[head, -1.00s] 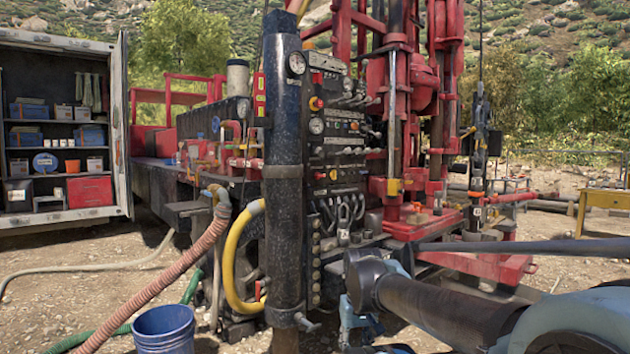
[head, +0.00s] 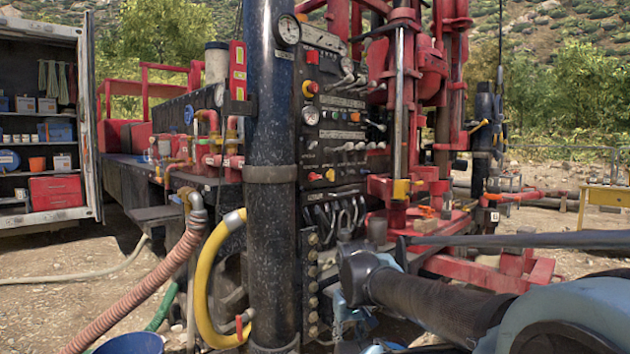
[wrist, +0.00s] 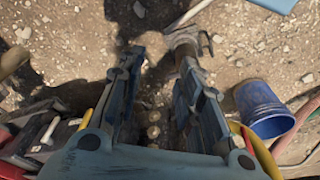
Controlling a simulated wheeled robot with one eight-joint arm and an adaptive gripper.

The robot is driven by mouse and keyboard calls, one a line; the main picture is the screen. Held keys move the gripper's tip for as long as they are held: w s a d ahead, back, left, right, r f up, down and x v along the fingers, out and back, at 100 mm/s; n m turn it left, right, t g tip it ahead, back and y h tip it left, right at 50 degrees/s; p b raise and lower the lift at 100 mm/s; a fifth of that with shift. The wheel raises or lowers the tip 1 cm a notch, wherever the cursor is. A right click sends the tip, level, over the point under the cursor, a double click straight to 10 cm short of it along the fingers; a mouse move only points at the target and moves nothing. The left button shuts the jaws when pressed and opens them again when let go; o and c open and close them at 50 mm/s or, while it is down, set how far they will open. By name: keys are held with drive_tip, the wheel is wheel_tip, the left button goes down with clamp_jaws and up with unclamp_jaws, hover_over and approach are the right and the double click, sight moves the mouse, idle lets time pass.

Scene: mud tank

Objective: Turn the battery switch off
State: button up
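The rig's black control panel (head: 335,125) stands ahead in the head view, just right of a dark upright post (head: 271,190). It carries several levers, gauges and coloured buttons. I cannot tell which control, if any, is the battery switch. My gripper (wrist: 157,58) is open and empty in the wrist view, pointing down over bare ground. In the head view my arm hides much of it, low in front of the panel.
A yellow hose (head: 205,285) and a pink ribbed hose (head: 140,290) hang left of the post. A blue bucket (wrist: 262,108) stands on the ground near my gripper. An open cabinet (head: 42,120) is at far left, a yellow table (head: 603,196) at far right.

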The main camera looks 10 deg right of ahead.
sight(318, 177)
drive_tip(key=shift+w+d, duration=0.1)
drive_tip(key=shift+w, duration=0.2)
drive_tip(key=shift+o, duration=1)
drive_tip(key=o, duration=0.7)
drive_tip(key=shift+a+r+m, duration=0.35)
drive_tip(key=shift+r+m, duration=0.05)
drive_tip(key=shift+r, duration=0.35)
drive_tip(key=w+a+r+m+t+y, duration=0.2)
drive_tip(key=w+r+m+y, duration=0.2)
drive_tip(key=w+r+m, duration=0.45)
drive_tip(key=w+a+r+m+t+y, duration=0.25)
drive_tip(key=w+r+m+y, duration=0.2)
drive_tip(key=w+r, duration=0.65)
drive_tip(key=w+d+r+m+t+y, duration=0.1)
drive_tip(key=w+d+r+m+t, duration=0.2)
drive_tip(key=w+d+r+m, duration=0.3)
drive_tip(key=w+d+r+m+t, duration=0.2)
drive_tip(key=w+d+r+m, duration=0.2)
drive_tip(key=w, duration=0.5)
drive_tip(key=w+d+r+m+t+y, duration=0.1)
drive_tip(key=w+d+r+m+t, duration=0.2)
drive_tip(key=w+d+r+m, duration=0.3)
drive_tip(key=shift+n, duration=0.4)
drive_tip(key=x, duration=0.6)
drive_tip(key=f+x, duration=0.1)
drive_tip(key=x, duration=1.1)
drive_tip(key=shift+w+f, duration=0.25)
drive_tip(key=shift+w, duration=0.1)
drive_tip(key=shift+c, duration=0.7)
